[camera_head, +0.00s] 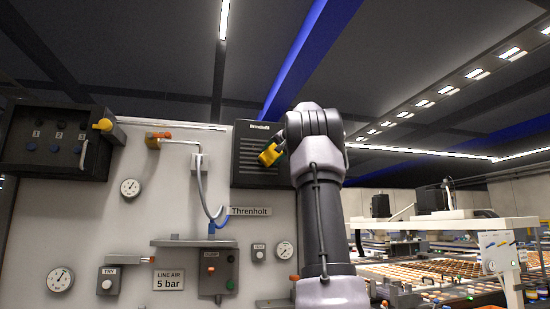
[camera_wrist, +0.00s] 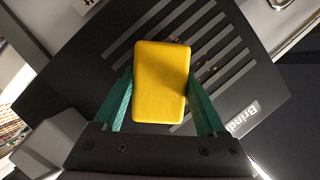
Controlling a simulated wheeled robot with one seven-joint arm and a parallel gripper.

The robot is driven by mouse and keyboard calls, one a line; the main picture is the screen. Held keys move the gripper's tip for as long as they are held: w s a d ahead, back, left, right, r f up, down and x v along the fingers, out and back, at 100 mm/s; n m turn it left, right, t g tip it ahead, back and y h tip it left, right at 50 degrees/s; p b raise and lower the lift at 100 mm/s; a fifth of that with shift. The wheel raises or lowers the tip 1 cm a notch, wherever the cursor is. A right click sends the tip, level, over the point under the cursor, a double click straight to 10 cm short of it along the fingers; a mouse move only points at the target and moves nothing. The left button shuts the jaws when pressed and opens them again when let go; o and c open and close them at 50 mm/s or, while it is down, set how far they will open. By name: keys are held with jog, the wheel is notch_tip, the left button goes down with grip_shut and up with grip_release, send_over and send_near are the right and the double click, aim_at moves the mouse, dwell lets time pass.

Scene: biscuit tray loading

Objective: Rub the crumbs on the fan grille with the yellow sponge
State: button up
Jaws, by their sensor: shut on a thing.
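The yellow sponge (camera_wrist: 161,82) is held between the two green fingers of my gripper (camera_wrist: 160,100) in the wrist view. In the head view the sponge (camera_head: 269,155) shows in front of the dark fan grille (camera_head: 250,173), partly behind my arm. The grille (camera_wrist: 110,62) fills much of the wrist view, with pale slats. Small brown crumbs (camera_wrist: 208,68) lie on the slats just right of the sponge, and a few show near its top edge. The sponge hides part of the grille. I cannot tell whether the sponge touches it.
The light panel (camera_head: 120,215) carries gauges, a hose hook (camera_head: 213,214) and a small shelf (camera_head: 193,243) below and left of the grille. A black switch box (camera_head: 57,142) juts out at far left. Biscuit trays (camera_head: 430,272) lie at right.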

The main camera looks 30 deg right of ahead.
aim_at(275, 152)
jog(key=shift+w+a+f, duration=0.1)
jog(key=shift+w+a, duration=0.4)
jog(key=shift+a, duration=1.2)
jog(key=shift+w+a+r, duration=0.1)
jog(key=shift+w+a, duration=0.4)
jog(key=shift+a, duration=1.2)
jog(key=shift+w+a+f, duration=0.1)
jog(key=shift+w+a, duration=0.4)
jog(key=shift+a, duration=1.2)
jog(key=shift+r, duration=0.4)
jog(key=shift+d+r, duration=0.15)
jog(key=shift+r, duration=0.35)
jog(key=shift+c, duration=1.3)
jog(key=shift+s+d+f, duration=0.1)
jog(key=shift+s+d, duration=0.45)
jog(key=shift+d, duration=1.4)
jog(key=shift+s+d, duration=0.5)
jog(key=shift+d, duration=1.5)
jog(key=shift+s+d+f, duration=0.1)
jog(key=shift+s+d, duration=0.45)
jog(key=shift+d, duration=1.4)
